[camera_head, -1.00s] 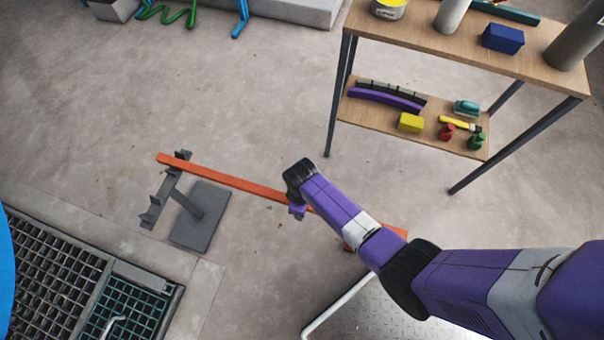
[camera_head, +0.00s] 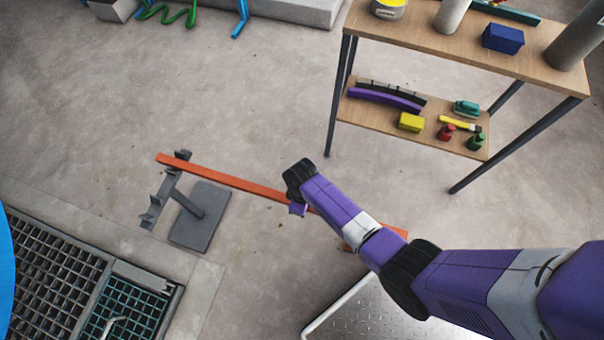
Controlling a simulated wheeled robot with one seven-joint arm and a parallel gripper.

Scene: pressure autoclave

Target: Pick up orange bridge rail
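The orange bridge rail (camera_head: 232,180) is a long straight bar running from upper left to lower right. Its left end rests on a grey stand (camera_head: 203,215) with an upright notched bracket. My purple arm crosses over the rail's right half and hides part of it; the orange shows again at its right end beside my arm. My gripper (camera_head: 297,209) is at the rail, below the dark wrist joint. Its fingers are mostly hidden by the wrist, so I cannot tell whether they are open or shut, or whether they touch the rail.
A two-level wooden shelf (camera_head: 464,49) with cans, boxes and small tools stands at the upper right. A floor grating (camera_head: 45,265) lies at the lower left. A metal plate platform with a pale rail (camera_head: 337,304) is at the bottom. The concrete floor between is clear.

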